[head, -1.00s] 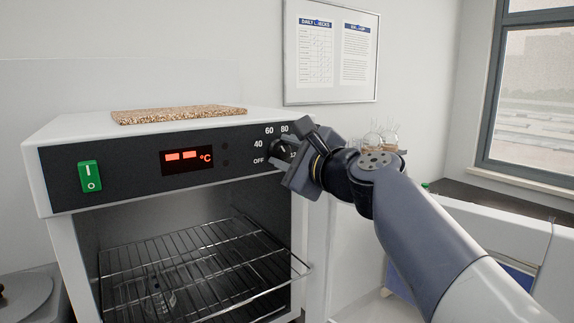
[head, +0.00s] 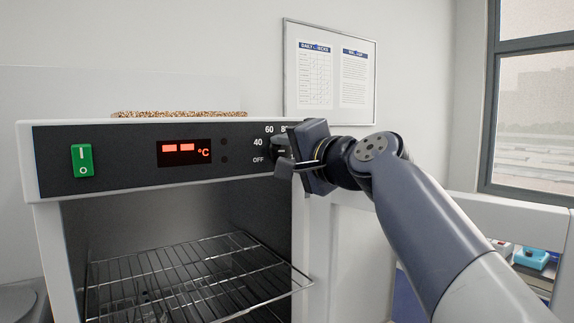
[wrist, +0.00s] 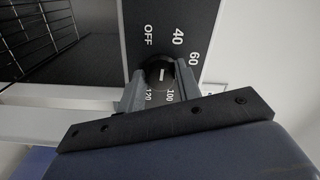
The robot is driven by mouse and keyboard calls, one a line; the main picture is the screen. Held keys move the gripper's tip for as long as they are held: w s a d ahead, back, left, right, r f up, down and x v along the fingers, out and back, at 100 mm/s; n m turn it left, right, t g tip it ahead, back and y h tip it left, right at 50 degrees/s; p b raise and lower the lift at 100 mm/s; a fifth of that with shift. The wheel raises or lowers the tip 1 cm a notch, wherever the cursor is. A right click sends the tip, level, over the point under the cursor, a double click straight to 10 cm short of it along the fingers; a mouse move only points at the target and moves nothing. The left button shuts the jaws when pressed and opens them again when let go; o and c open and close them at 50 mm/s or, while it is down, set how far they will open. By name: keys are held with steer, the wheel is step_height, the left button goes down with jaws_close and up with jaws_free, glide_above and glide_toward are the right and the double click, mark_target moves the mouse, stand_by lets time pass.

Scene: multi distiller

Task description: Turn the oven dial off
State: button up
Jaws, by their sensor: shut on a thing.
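The oven dial (wrist: 161,73) is a round black knob with a short white line on the oven's black front panel (head: 120,163). In the head view only part of the dial (head: 279,150) shows, left of my gripper (head: 288,155). In the wrist view my gripper (wrist: 160,82) is shut on the dial, one finger on each side. The white line runs between the OFF and 40 side and the 100 and 120 side; I cannot tell which end is the pointer. The OFF mark (head: 258,160) is left of the dial in the head view.
A green switch (head: 82,161) and a lit red display (head: 184,152) are on the same panel. The oven's inside is open to view, with a wire rack (head: 190,275) reaching forward below the dial. A speckled board (head: 180,114) lies on top.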

steer(key=n+b, duration=0.2)
steer(key=n, duration=0.2)
steer(key=shift+n+b, duration=0.35)
steer(key=shift+n, duration=0.05)
stand_by(0.4)
steer(key=o, duration=0.9)
steer(key=shift+w, duration=0.1)
steer(key=b+v, duration=0.1)
steer(key=v, duration=0.9)
steer(key=shift+s+d+b, duration=0.25)
steer(key=shift+s+b, duration=0.1)
steer(key=shift+b, duration=0.05)
